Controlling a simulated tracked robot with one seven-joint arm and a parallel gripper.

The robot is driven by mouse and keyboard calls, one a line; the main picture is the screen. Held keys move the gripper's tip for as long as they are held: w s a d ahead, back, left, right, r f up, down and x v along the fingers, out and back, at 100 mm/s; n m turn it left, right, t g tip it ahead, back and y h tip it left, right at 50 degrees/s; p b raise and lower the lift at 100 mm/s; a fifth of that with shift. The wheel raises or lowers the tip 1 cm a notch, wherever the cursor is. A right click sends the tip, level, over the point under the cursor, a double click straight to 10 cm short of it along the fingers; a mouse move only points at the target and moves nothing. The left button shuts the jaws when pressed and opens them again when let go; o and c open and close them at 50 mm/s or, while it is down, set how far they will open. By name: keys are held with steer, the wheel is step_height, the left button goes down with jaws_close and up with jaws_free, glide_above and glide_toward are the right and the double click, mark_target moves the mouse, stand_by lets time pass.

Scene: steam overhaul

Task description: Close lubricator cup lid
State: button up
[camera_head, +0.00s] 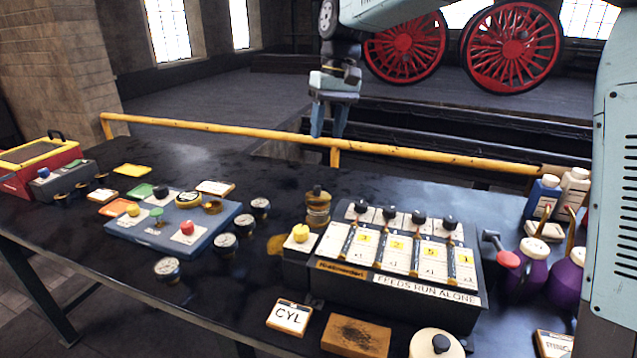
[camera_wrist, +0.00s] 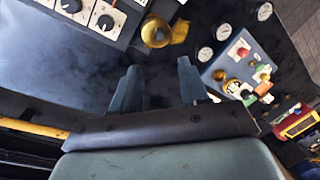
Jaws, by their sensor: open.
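A small brass cup (camera_head: 318,208), which looks like the lubricator cup, stands on the dark bench behind the left end of the grey lubricator box (camera_head: 392,285). A small knob-like piece shows at its top. In the wrist view the brass cup (camera_wrist: 155,32) is ahead of my fingertips, near the top edge. I cannot tell exactly how its lid sits. My gripper (camera_head: 329,128) is open and empty, fingers pointing down, above and beyond the cup. In the wrist view the two fingers (camera_wrist: 158,70) are well apart and touch nothing.
A yellow rail (camera_head: 230,130) runs along the bench's far edge, below my gripper. A blue tray (camera_head: 150,240) with coloured knobs and several round gauges lies left of the cup. Purple oil cans (camera_head: 533,265) and bottles stand at right. The bench's far middle is mostly clear.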

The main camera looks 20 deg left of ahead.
mark_target(319, 191)
steer(key=f, duration=0.4)
steer(key=s+a+f, duration=0.1)
steer(key=f, duration=0.8)
steer(key=shift+s+a+f, duration=0.2)
steer(key=shift+s+a, duration=0.05)
steer(key=shift+a, duration=0.1)
steer(key=shift+c, duration=0.2)
jaws_close()
